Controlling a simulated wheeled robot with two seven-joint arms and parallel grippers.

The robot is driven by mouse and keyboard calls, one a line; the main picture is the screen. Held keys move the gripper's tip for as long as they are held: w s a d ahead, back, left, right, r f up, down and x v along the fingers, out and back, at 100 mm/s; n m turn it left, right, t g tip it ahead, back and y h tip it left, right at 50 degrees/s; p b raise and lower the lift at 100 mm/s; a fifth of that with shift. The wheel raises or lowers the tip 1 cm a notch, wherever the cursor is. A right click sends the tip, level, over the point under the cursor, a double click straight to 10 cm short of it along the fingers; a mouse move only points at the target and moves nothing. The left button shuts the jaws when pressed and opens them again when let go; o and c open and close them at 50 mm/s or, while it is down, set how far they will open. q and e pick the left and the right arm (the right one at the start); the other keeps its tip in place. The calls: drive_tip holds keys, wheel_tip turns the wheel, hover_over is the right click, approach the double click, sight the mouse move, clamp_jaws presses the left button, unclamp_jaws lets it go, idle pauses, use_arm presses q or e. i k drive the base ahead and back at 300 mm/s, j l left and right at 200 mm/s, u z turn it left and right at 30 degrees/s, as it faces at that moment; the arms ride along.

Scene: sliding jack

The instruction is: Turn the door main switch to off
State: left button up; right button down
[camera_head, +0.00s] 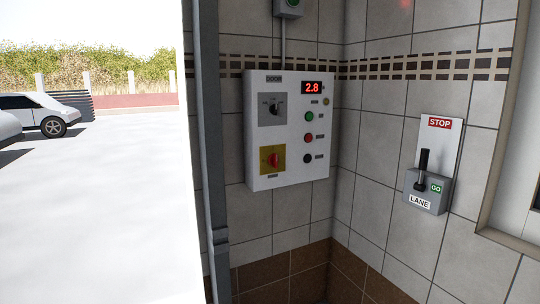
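A white control panel labelled DOOR (290,165) is mounted on the tiled wall in the middle of the head view. A red rotary switch on a yellow plate (272,160) sits at its lower left; its position marks are too small to read. Above it is a black selector knob on a grey plate (272,108). The panel also has a red display reading 2.8 (312,88), a green button (309,117), a red button (308,138) and a black button (308,158). Neither of my grippers is in view.
A lane lever box (425,190) with a black handle and a STOP sign (439,123) is on the right wall. A grey vertical door frame (212,150) stands left of the panel. Beyond it is an open bright yard with parked cars (42,113).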

sight(272, 160)
drive_tip(key=i+l+u, duration=0.15)
drive_tip(key=i, duration=0.3)
drive_tip(key=i+l+u, duration=0.1)
drive_tip(key=i, duration=0.3)
drive_tip(key=i+l+u, duration=0.15)
drive_tip(key=i, duration=0.3)
drive_tip(key=i+l+u, duration=0.1)
drive_tip(key=i+l, duration=0.15)
drive_tip(key=i, duration=0.15)
